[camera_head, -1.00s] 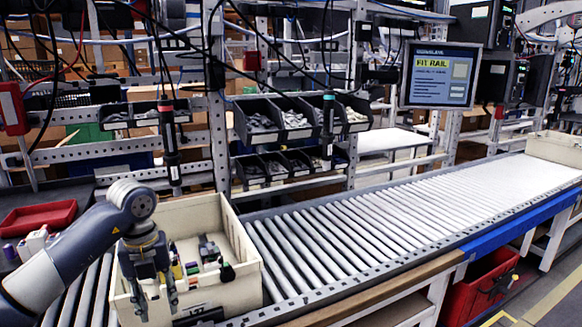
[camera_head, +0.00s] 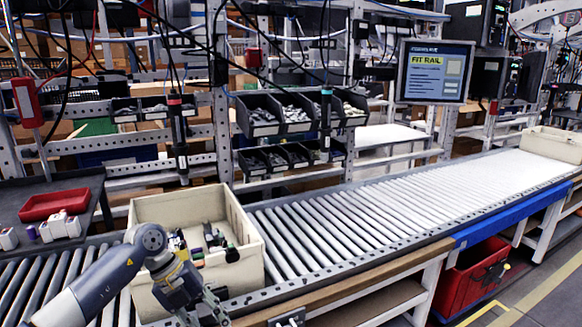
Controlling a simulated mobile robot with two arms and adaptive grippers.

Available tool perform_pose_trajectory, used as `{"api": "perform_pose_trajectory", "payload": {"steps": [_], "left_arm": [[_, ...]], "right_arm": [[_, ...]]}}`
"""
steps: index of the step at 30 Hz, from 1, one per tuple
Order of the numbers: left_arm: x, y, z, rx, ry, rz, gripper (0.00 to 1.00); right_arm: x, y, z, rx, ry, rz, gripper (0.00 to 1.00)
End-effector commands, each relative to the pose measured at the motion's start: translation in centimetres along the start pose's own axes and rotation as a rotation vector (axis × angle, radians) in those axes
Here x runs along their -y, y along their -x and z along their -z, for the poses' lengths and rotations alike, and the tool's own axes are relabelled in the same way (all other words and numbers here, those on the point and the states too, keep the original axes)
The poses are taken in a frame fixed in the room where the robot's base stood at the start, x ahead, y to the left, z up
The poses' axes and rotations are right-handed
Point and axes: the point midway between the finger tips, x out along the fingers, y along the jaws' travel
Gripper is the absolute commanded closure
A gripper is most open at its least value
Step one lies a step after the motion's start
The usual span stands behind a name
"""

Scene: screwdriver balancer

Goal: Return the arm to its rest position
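My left arm comes in from the lower left. Its gripper (camera_head: 203,310) hangs in front of the near wall of the cream crate (camera_head: 165,214), at the bottom edge of the view. Its fingers look spread, with nothing seen between them, though the tips are partly cut off. A small dark gripper-like part (camera_head: 288,318), seemingly of my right gripper, shows at the bottom edge beside the wooden rail; its fingers cannot be made out.
The crate holds several small dark and coloured items (camera_head: 212,238). A roller conveyor (camera_head: 400,202) runs away to the right, mostly clear. A red tray (camera_head: 55,204) and small white boxes (camera_head: 60,226) are at left. Dark bins (camera_head: 262,112) and a screen (camera_head: 434,72) stand behind.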

Motion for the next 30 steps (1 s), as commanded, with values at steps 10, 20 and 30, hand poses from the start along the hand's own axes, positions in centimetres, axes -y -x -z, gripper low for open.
{"api": "perform_pose_trajectory", "payload": {"steps": [10, 20, 30], "left_arm": [[6.7, -10.4, 0.5, -0.195, 0.216, 0.702, 0.62], [-3.9, -22.3, -6.3, 0.034, 1.012, 1.193, 0.62], [-24.2, -37.0, -0.6, 0.349, 1.727, 1.036, 0.62]], "right_arm": [[-0.2, 0.0, 1.1, -0.018, -0.001, -0.002, 0.61], [0.0, 0.0, 0.0, 0.000, -0.001, 0.000, 0.61], [0.0, 0.0, 0.1, -0.002, 0.000, 0.000, 0.61]]}}
